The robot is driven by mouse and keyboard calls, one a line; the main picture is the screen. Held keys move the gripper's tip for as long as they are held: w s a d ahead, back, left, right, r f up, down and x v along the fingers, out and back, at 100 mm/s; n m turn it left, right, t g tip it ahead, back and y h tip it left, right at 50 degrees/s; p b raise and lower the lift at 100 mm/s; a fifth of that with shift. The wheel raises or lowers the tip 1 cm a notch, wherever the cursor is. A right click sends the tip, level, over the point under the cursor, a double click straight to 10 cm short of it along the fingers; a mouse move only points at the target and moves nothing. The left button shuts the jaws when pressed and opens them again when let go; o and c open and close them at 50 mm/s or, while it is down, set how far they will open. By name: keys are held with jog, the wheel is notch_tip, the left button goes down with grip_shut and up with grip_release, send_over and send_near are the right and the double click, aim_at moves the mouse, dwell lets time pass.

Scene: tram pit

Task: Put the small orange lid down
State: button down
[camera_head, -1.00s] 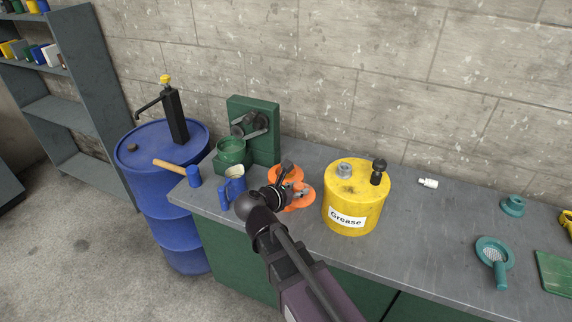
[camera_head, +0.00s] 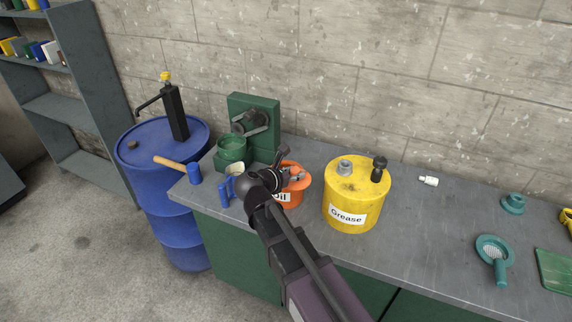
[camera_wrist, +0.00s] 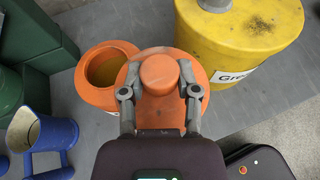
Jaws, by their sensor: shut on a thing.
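The small orange lid (camera_wrist: 160,72) has a round knob, and my gripper (camera_wrist: 160,90) is shut on that knob, with a finger at each side. In the wrist view the lid is held just right of the open mouth of the orange oil can (camera_wrist: 84,84) and overlaps its right rim. The mouth is partly uncovered. In the head view the oil can (camera_head: 293,202) stands on the bench (camera_head: 420,230), and my gripper (camera_head: 290,166) is over it, hiding much of its top. The gap under the lid cannot be judged.
A yellow grease can (camera_head: 352,200) stands close on the right. A blue jug (camera_head: 226,193), a green pot (camera_head: 232,147) and a blue-headed mallet (camera_head: 194,175) are on the left. A teal strainer (camera_head: 495,255) lies far right. The bench right of the grease can is mostly clear.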

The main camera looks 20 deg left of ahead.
jog(key=w+a, duration=0.5)
jog(key=w, duration=0.2)
jog(key=shift+w+f+b, duration=0.25)
jog(key=shift+f+b, duration=0.1)
jog(key=shift+f, duration=0.1)
jog(key=shift+a, duration=0.1)
jog(key=shift+w+a+f+b, duration=0.1)
jog(key=shift+w+f+b, duration=0.05)
jog(key=shift+f+b, duration=0.45)
jog(key=shift+w+a+f+b, duration=0.15)
jog(key=shift+w+f+b, duration=0.05)
jog(key=shift+f+b, duration=0.45)
jog(key=shift+w+a+f+b, duration=0.1)
jog(key=shift+w+f+b, duration=0.05)
jog(key=shift+f+b, duration=0.45)
jog(key=shift+f, duration=0.15)
jog(key=shift+c, duration=1.7)
grip_release()
jog(key=shift+r, duration=0.2)
